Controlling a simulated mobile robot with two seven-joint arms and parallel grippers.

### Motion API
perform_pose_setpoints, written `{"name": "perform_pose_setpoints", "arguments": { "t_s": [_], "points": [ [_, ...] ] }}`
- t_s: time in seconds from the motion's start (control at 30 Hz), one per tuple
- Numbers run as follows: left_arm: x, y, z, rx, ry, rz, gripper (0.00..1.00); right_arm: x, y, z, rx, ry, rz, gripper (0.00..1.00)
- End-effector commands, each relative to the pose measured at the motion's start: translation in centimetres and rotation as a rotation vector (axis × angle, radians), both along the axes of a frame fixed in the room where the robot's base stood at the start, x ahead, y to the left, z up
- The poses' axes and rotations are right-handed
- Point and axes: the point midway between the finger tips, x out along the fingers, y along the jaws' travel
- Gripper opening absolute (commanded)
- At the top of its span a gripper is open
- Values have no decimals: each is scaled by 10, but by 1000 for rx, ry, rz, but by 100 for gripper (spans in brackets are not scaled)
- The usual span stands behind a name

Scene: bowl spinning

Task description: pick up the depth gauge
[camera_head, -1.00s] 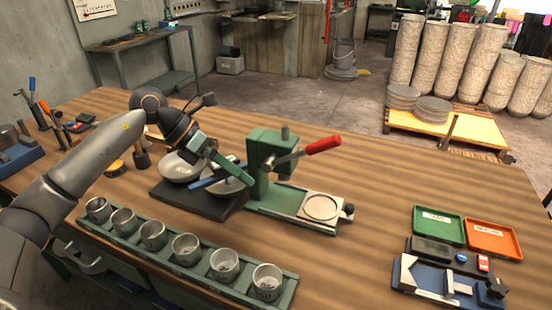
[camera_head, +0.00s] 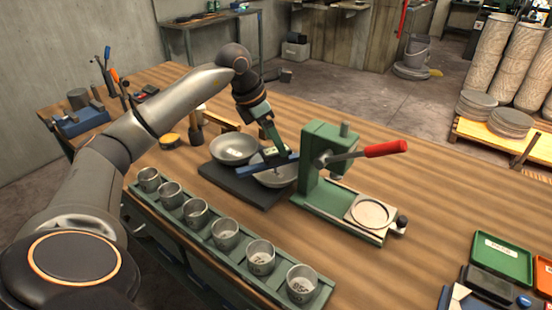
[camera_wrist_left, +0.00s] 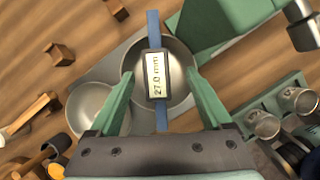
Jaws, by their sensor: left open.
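The depth gauge (camera_head: 268,164) is a blue bar with a small display block, lying across the right-hand bowl (camera_head: 275,178) on a dark base. In the left wrist view the gauge (camera_wrist_left: 154,112) runs up and down the picture, and its display reads 27.0 mm. My left gripper (camera_wrist_left: 159,78) is open, with one green finger on each side of the display and a gap to each. In the head view my left gripper (camera_head: 275,142) is just above the gauge and partly overlaps it. I cannot tell whether the fingertips reach down beside it. My right gripper is out of view.
A second bowl (camera_head: 234,149) sits to the left. A green press (camera_head: 326,165) with a red-handled lever (camera_head: 385,148) stands close on the right. A green rack (camera_head: 212,249) of several metal cups lies in front. The tabletop behind the press is clear.

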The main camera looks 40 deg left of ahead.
Motion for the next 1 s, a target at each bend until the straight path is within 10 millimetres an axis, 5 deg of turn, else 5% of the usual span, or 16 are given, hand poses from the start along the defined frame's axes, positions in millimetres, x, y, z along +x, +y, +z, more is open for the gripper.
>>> {"name": "perform_pose_setpoints", "arguments": {
  "t_s": [0.23, 0.57, 1.0],
  "points": [
    [6, 3, -37, -1, 4, 0, 82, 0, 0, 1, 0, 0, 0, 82],
    [9, 2, -44, 0, 1, 1, 82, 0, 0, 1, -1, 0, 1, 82],
    [9, 2, -44, 0, 0, 1, 34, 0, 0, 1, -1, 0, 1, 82]
  ]
}}
